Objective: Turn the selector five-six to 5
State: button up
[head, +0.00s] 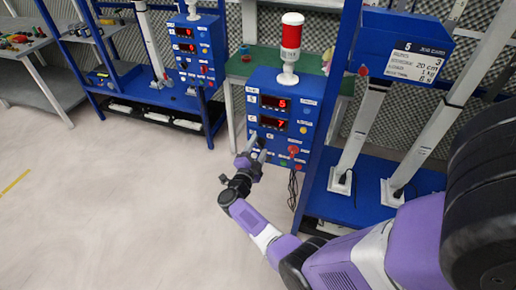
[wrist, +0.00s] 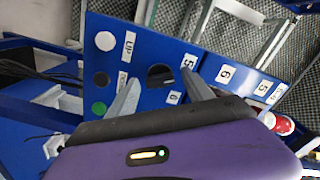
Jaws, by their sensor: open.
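A dark selector knob (wrist: 158,74) shows on the blue panel between and just beyond the fingertips, beside labels 5 (wrist: 188,60) and 6 (wrist: 174,97). I cannot tell which label it points to, nor whether the fingers touch it. In the head view the knob is hidden or too small to make out.
White (wrist: 105,41), black (wrist: 100,79) and green (wrist: 99,108) buttons sit beside the knob. A red-and-white beacon (head: 291,40) tops the box. A red knob (head: 293,150) and a hanging cable are at its lower right. Another blue box (head: 196,50) stands left; open floor (head: 110,190) lies in front.

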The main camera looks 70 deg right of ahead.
jog(key=a, duration=0.7)
jog(key=shift+s+a, duration=0.3)
